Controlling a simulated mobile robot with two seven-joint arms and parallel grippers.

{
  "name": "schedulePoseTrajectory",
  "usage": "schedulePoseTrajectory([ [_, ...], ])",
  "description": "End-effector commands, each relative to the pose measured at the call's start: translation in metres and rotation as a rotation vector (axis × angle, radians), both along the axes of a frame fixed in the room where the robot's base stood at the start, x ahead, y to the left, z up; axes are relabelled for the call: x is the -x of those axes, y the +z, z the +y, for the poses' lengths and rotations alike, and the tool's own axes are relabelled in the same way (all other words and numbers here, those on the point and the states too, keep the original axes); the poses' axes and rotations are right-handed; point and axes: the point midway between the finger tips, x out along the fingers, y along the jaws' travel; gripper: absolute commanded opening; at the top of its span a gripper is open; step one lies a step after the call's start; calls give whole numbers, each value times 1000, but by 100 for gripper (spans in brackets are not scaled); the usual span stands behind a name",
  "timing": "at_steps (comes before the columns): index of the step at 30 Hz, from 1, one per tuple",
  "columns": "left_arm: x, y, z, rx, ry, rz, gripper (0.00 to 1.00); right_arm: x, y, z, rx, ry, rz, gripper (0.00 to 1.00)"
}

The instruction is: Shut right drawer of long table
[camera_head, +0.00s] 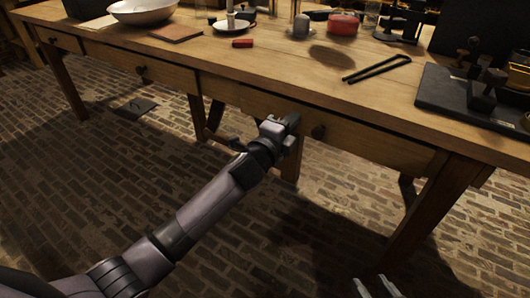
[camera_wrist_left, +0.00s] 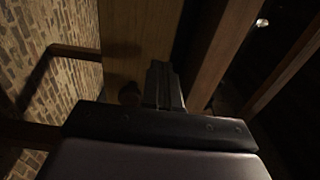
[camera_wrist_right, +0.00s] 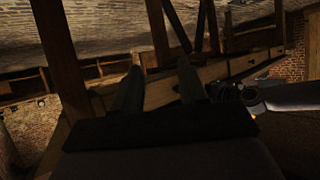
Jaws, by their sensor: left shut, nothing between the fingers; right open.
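The long table (camera_head: 250,62) has a right drawer (camera_head: 350,137) with a dark round knob (camera_head: 318,131). The drawer front looks about flush with the frame; I cannot tell if a small gap is left. My left gripper (camera_head: 291,120) is shut and empty, with its tips at the drawer front just left of the knob. In the left wrist view the shut fingers (camera_wrist_left: 164,85) lie against or very close to the wooden front (camera_wrist_left: 138,35), beside the knob (camera_wrist_left: 130,92). My right gripper (camera_head: 376,288) is open and empty, low over the floor before the table.
Several things stand on the table: a white bowl (camera_head: 142,11), a red kettle-like item (camera_head: 343,23), black tongs (camera_head: 376,69) and a dark device (camera_head: 470,95) at the right. Table legs (camera_head: 432,210) stand below. The brick floor (camera_head: 100,200) in front is mostly clear.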

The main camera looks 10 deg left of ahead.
Motion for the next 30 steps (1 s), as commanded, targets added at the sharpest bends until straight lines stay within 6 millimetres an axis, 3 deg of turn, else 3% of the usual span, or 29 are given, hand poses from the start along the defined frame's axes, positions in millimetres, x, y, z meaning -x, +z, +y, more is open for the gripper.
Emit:
schedulePoseTrajectory([
  [15,76,0,29,-2,-1,2,0,6,-6,-18,22,-38,52,43],
  [30,102,-9,38,46,6,38,0,9,-12,-20,21,-45,72,43],
])
